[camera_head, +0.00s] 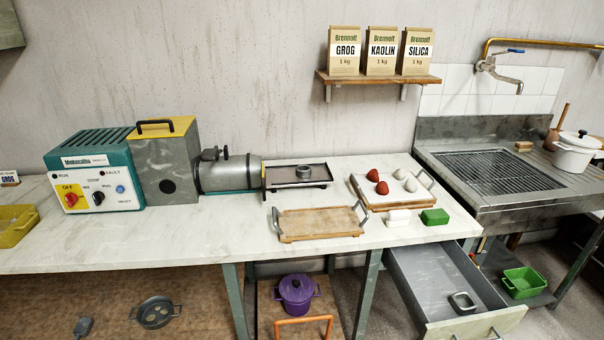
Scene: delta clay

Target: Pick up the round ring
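A small grey round ring (303,171) sits on the dark flat tray (284,182) at the outlet end of the grey machine barrel, on the white worktop. A second small metal piece, squarish with an open middle (463,302), lies in the open drawer (430,272) at the lower right. Neither of my grippers is in view.
A wooden tray (290,235) with metal handles lies in front of the round ring. Another tray (360,196) to its right bears red and white lumps. A white block (398,218) and a green block (435,216) lie near the front edge. The machine (228,176) stands left.

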